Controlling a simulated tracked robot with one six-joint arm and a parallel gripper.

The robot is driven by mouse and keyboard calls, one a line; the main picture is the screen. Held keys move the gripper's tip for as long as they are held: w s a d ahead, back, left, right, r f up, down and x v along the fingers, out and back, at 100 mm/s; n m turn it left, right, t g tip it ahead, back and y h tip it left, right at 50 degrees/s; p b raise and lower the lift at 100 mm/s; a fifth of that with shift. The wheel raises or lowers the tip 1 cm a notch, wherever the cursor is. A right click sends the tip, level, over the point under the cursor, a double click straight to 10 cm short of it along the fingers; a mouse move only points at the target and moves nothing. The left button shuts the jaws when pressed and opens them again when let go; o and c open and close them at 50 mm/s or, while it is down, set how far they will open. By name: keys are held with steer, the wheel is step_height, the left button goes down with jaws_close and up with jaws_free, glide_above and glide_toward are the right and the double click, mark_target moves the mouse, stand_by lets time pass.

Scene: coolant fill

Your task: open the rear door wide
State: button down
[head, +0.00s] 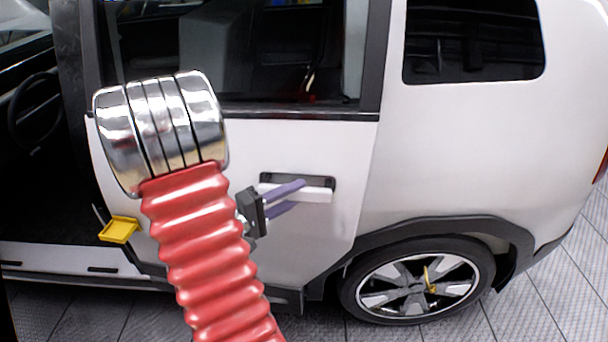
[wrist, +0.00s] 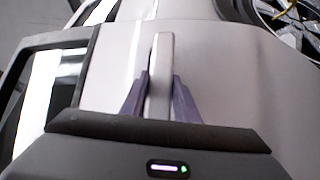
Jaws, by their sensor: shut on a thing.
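The white rear door (head: 315,245) of the car is in the middle of the head view, with dark window glass above. It looks flush or nearly flush with the body at its right edge; I see no clear gap. Its pale bar handle (head: 318,194) sits in a dark recess near that edge. My gripper (head: 300,196) is shut on the handle, one purple finger on each side. In the wrist view the handle (wrist: 160,60) stands upright between the fingers. My red ribbed arm hides part of the door's left side.
The front doorway (head: 50,190) at left is open, with a steering wheel inside. A yellow piece (head: 119,230) juts out near the door's lower left. The rear wheel (head: 415,282) is at lower right. Tiled floor (head: 565,290) shows clear beside the car.

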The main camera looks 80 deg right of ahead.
steer(key=shift+s+a+f, duration=0.15)
steer(key=shift+a+f, duration=0.15)
steer(key=shift+a, duration=0.3)
steer(key=shift+a+y, duration=0.15)
steer(key=shift+y, duration=0.15)
steer(key=shift+m+g+y, duration=0.3)
steer(key=shift+m+g, duration=0.2)
steer(key=shift+g, duration=0.2)
steer(key=shift+a, duration=2)
steer(key=shift+m+g+y, duration=0.4)
steer(key=shift+y, duration=0.1)
steer(key=shift+w+a+r, duration=0.1)
steer(key=shift+w+a, duration=0.05)
steer(key=shift+a, duration=0.95)
steer(key=shift+w+a, duration=0.15)
steer(key=shift+a, duration=1)
steer(key=shift+m+g+y, duration=0.4)
steer(key=shift+y, duration=0.1)
steer(key=shift+w+a, duration=0.2)
steer(key=shift+a, duration=0.85)
steer(key=shift+w+a, duration=0.2)
steer(key=shift+a, duration=0.8)
